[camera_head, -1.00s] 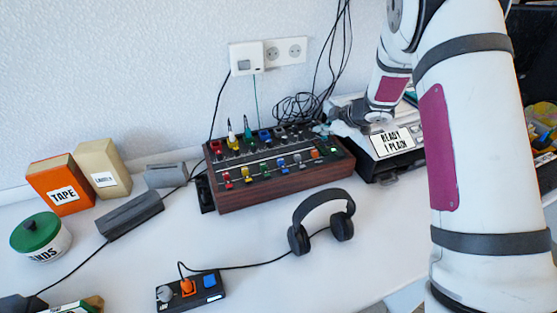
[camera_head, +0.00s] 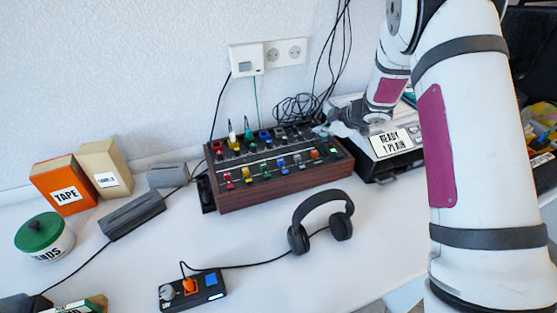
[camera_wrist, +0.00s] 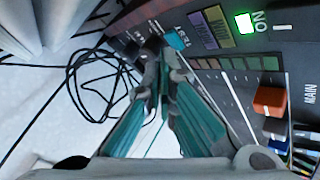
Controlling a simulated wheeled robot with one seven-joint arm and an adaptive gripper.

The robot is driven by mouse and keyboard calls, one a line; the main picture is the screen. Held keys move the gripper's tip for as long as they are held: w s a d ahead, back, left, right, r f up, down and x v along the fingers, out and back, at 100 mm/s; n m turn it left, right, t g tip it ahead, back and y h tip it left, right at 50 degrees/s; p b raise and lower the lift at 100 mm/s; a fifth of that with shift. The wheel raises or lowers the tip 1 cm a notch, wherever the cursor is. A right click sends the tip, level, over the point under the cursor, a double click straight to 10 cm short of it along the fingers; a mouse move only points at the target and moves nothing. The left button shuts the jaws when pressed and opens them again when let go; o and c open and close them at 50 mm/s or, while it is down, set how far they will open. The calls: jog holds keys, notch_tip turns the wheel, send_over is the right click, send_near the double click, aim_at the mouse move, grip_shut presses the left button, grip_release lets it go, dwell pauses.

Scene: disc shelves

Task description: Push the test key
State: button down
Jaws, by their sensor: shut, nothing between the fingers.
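The mixer-like console (camera_head: 270,198) with wooden sides stands against the wall. In the wrist view, its dark panel (camera_wrist: 225,95) shows small lettering that looks like TEST beside a teal key (camera_wrist: 176,40). A dark key close to my fingertips is partly hidden, and I cannot tell which key the lettering belongs to. My gripper (camera_wrist: 161,62) is shut and empty, its teal fingers together over the panel's edge by these keys. Contact cannot be made out. In the head view, my gripper (camera_head: 326,130) is at the console's back right corner.
A lit green button (camera_wrist: 244,22) and an orange fader cap (camera_wrist: 270,101) are near my fingers. A case labelled READY 1 PLAIN (camera_head: 391,142) stands right of the console. Headphones (camera_head: 322,222) lie in front. Loose black cables (camera_head: 295,107) hang behind.

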aim_at(322, 139)
jog(key=shift+s+d+r+p, duration=0.2)
jog(key=shift+d+r+p, duration=0.2)
jog(key=shift+r+p, duration=0.45)
jog(key=r+p, duration=0.3)
jog(key=p, duration=0.1)
jog(key=shift+a+r, duration=0.2)
jog(key=shift+r, duration=0.2)
jog(key=shift+w+r, duration=0.1)
jog(key=shift+a, duration=0.1)
dwell(0.6)
